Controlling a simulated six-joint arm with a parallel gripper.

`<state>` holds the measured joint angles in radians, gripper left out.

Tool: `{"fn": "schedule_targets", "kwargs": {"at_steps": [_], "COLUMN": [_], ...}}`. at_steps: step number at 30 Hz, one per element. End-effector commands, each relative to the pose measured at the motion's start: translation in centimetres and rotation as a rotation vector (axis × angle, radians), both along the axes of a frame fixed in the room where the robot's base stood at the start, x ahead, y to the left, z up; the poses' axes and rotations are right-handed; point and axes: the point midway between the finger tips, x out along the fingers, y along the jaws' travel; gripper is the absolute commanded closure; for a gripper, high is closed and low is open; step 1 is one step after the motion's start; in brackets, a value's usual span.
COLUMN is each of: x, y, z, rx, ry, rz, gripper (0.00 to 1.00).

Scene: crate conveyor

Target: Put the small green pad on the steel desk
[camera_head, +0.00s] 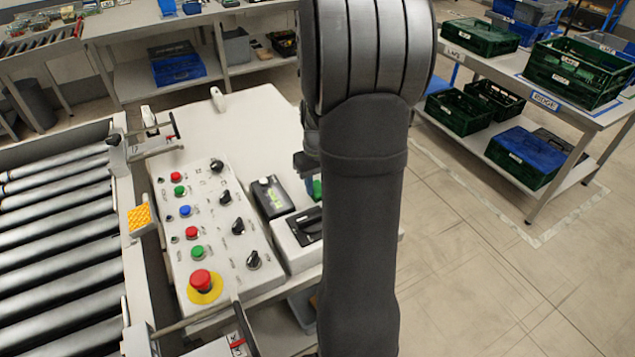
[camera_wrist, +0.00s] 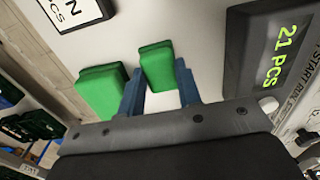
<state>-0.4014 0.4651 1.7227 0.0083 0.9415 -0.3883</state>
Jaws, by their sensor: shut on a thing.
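The small green pad (camera_wrist: 157,64) shows between the two blue fingers of my gripper (camera_wrist: 160,78) in the wrist view. The gripper is shut on it. A second, larger-looking green pad (camera_wrist: 101,90) lies just left of the left finger. In the head view my gripper (camera_head: 306,165) is mostly hidden behind my arm, with a bit of green (camera_head: 317,189) below it. A pale desk top (camera_head: 255,130) spreads under and behind the gripper. I cannot tell whether the held pad touches the surface.
A black counter reading "21 PCS" (camera_wrist: 265,55) stands right of the gripper; it also shows in the head view (camera_head: 269,197). A button panel (camera_head: 205,220) and roller conveyor (camera_head: 60,240) lie left. A crate shelf (camera_head: 545,92) stands right. The desk's back area is fairly clear.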

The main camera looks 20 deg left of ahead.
Motion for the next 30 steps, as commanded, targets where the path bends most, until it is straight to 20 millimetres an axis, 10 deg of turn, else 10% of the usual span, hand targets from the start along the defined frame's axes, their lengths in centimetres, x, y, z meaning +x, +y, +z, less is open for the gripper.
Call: {"fn": "schedule_targets", "kwargs": {"at_steps": [6, 7, 10, 20, 30], "x": [0.0, 0.0, 0.0, 0.0, 0.0], "y": [0.0, 0.0, 0.0, 0.0, 0.0], "z": [-0.3, -0.3, -0.3, 0.0, 6.1], "rx": [-0.001, 0.000, 0.000, 0.001, 0.002], "ry": [0.001, 0.000, 0.000, -0.001, -0.005], "rz": [0.000, 0.000, 0.000, 0.000, 0.000], "gripper": [0.90, 0.65, 0.47, 0.47, 0.47]}}
